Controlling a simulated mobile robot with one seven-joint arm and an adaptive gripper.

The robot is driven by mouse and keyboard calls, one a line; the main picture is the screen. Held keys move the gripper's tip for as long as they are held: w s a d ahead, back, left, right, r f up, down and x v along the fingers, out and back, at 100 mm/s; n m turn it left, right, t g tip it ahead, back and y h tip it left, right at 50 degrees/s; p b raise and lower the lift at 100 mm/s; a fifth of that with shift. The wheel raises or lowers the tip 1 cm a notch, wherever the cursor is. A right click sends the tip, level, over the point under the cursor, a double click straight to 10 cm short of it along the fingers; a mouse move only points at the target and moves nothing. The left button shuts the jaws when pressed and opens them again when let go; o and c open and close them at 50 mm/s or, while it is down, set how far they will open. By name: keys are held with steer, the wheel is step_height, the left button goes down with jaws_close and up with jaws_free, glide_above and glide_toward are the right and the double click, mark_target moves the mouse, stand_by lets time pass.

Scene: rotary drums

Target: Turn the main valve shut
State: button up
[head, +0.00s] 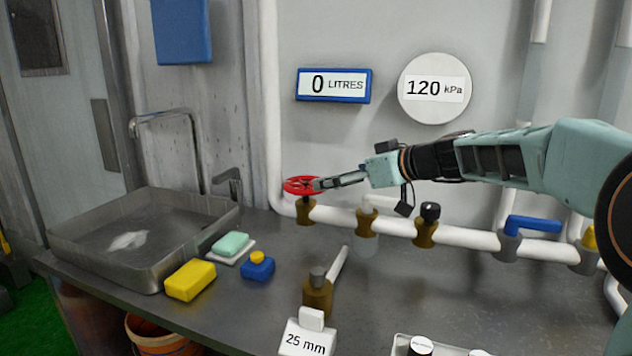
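A red handwheel valve (298,186) sits on a brass body at the left end of the white pipe, by the wall. I take it to be the main valve. My gripper (320,184) reaches in from the right, with its fingertips at the right side of the red wheel's rim. The fingers overlap the rim in the picture, and I cannot tell whether they touch or grip it. The gap between the fingers is too small to make out. A gauge (434,88) on the wall reads 120 kPa, and a blue-framed display (333,85) reads 0 LITRES.
The white pipe (465,237) carries a black-knobbed valve (428,224) and a blue-lever valve (520,230) below my arm. A loose brass fitting (318,295) stands in front. A metal sink (80,235), yellow sponge (190,280) and soap (231,243) are at left.

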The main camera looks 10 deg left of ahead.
mark_target(309, 183)
steer(key=p+x, duration=0.1)
steer(key=x, duration=0.9)
steer(key=shift+a+f+p, duration=0.15)
steer(key=shift+a+p, duration=0.1)
steer(key=shift+p, duration=0.05)
steer(key=c, duration=1.2)
steer(key=shift+o, duration=0.2)
steer(key=shift+b, duration=0.35)
